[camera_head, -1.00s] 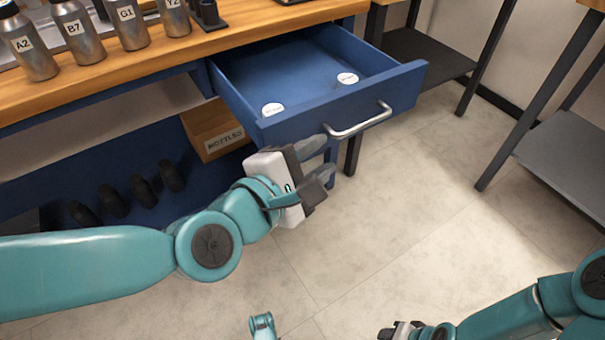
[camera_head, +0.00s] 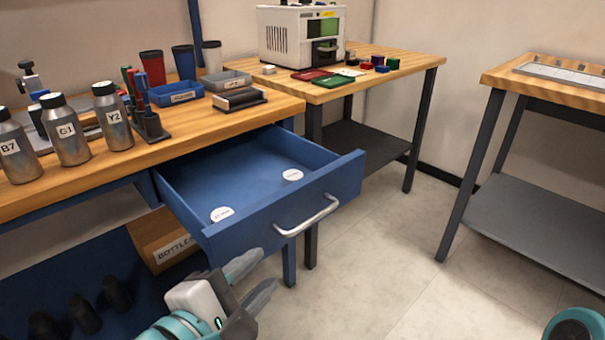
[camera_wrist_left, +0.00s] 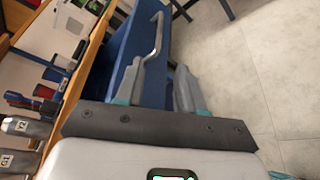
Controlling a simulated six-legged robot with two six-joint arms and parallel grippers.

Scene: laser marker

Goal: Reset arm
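My left gripper (camera_head: 252,279) is open and empty at the lower left of the head view, in front of and below the open blue drawer (camera_head: 229,236). Its two grey fingers stand apart, also in the left wrist view (camera_wrist_left: 158,80). The drawer's silver handle (camera_head: 307,217) is up and right of the fingers in the head view. In the left wrist view the handle (camera_wrist_left: 152,42) lies ahead of the fingers, and nothing is held. Two white round labelled pieces (camera_head: 222,214) (camera_head: 292,175) lie in the drawer. My right gripper is out of view; only a teal arm part shows at the bottom right.
Labelled metal bottles (camera_head: 72,136) stand on the wooden bench above the drawer. A bottle box (camera_head: 160,240) sits below it. A white machine (camera_head: 301,36) stands on the back table. A second table (camera_head: 556,78) stands at right. The floor between is clear.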

